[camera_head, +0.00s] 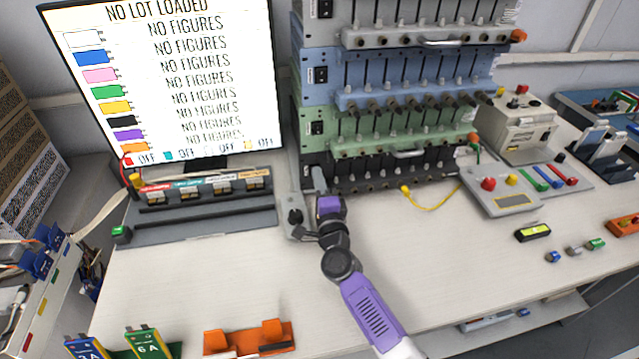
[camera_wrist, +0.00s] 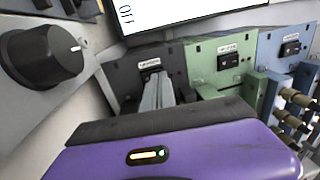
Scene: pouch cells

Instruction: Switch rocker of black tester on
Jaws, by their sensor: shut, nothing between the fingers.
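The black tester (camera_head: 440,166) is the lowest unit of the stack in the head view. Its dark front panel also shows in the wrist view (camera_wrist: 122,78), with a small label over a black rocker (camera_wrist: 150,70). My gripper (camera_head: 318,180) is in front of the left end of this tester, covering its rocker in the head view. In the wrist view my grey fingers (camera_wrist: 157,88) are shut and empty, their tips at or just in front of the rocker's lower part. I cannot tell whether they touch it, nor the rocker's position.
The green tester (camera_head: 345,150) and blue tester (camera_head: 350,98) sit above, each with a black rocker. A grey panel with a black knob (camera_wrist: 42,57) stands close beside my gripper. The monitor (camera_head: 160,80) is at left.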

